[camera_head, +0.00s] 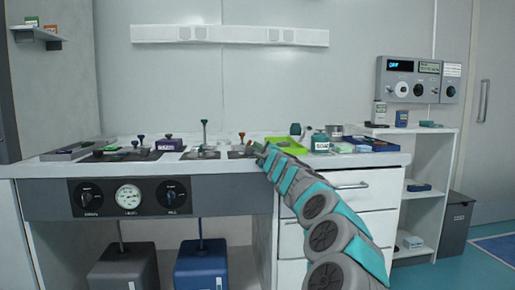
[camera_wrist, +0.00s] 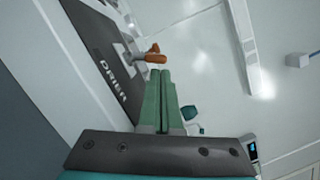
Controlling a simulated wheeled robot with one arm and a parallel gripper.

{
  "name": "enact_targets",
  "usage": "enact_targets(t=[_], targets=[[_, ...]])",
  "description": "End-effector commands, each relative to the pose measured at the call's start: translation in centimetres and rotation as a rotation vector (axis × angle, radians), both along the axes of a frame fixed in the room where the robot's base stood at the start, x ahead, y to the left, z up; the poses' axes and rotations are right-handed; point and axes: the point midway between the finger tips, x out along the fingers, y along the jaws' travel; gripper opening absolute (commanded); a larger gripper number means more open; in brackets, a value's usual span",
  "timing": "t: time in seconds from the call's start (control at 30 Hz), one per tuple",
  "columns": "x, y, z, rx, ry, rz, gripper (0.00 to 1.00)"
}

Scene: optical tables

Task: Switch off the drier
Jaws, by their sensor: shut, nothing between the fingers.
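The drier's dark plate (camera_wrist: 100,50), lettered DRIER, lies at the upper left of the tilted wrist view. A switch handle with an orange grip (camera_wrist: 155,58) stands out from a pale mount on that plate. My gripper (camera_wrist: 166,72) has its two green fingers together and empty. The fingertips are just below the orange grip in the picture; I cannot tell whether they touch it. In the head view my gripper (camera_head: 262,150) is over the bench top, at the right end of the row of fittings. The drier's lettering is too small to read there.
The bench (camera_head: 350,160) carries several valves and plates left of my arm. Bottles, a green item and a blue tray (camera_head: 372,144) stand to its right. A wall panel (camera_head: 418,80) with a lit display hangs at the right. A gauge panel (camera_head: 130,197) is on the bench front.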

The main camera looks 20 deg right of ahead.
Motion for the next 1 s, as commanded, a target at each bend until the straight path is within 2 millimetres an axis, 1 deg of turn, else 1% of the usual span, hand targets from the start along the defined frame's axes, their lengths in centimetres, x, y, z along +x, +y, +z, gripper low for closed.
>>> enact_targets(t=[0.3,1.0], targets=[[0.00,-0.01,0.24,-0.086,0.025,-0.001,0.00],[0.03,0.14,0.51,-0.225,0.065,-0.002,0.00]])
